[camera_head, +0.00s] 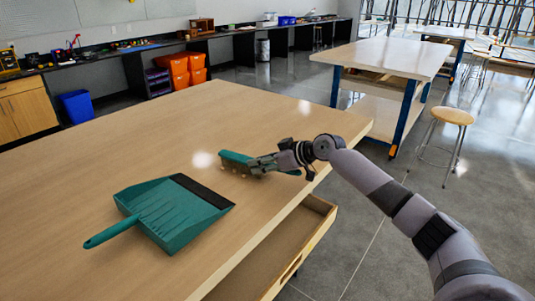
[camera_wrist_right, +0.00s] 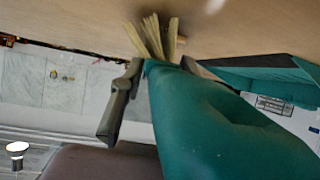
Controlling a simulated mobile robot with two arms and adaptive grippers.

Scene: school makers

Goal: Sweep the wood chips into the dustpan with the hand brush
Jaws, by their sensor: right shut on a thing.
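The teal dustpan (camera_head: 165,213) lies on the wooden table, its dark lip toward the back right and its handle toward the front left. My right gripper (camera_head: 262,164) is shut on the teal hand brush (camera_head: 234,158), just right of and behind the dustpan, low at the tabletop. In the right wrist view the brush (camera_wrist_right: 215,125) fills the space between my fingers (camera_wrist_right: 160,85). Pale bristles show beyond it, and the dustpan (camera_wrist_right: 262,78) is at the right. A few tiny pale specks, probably wood chips (camera_head: 222,170), lie beside the brush. My left gripper is out of view.
The table (camera_head: 90,175) is otherwise bare, with wide free room behind and left of the dustpan. An open drawer (camera_head: 285,245) juts out below its right edge. A stool (camera_head: 452,116) and another workbench (camera_head: 385,58) stand farther off at the right.

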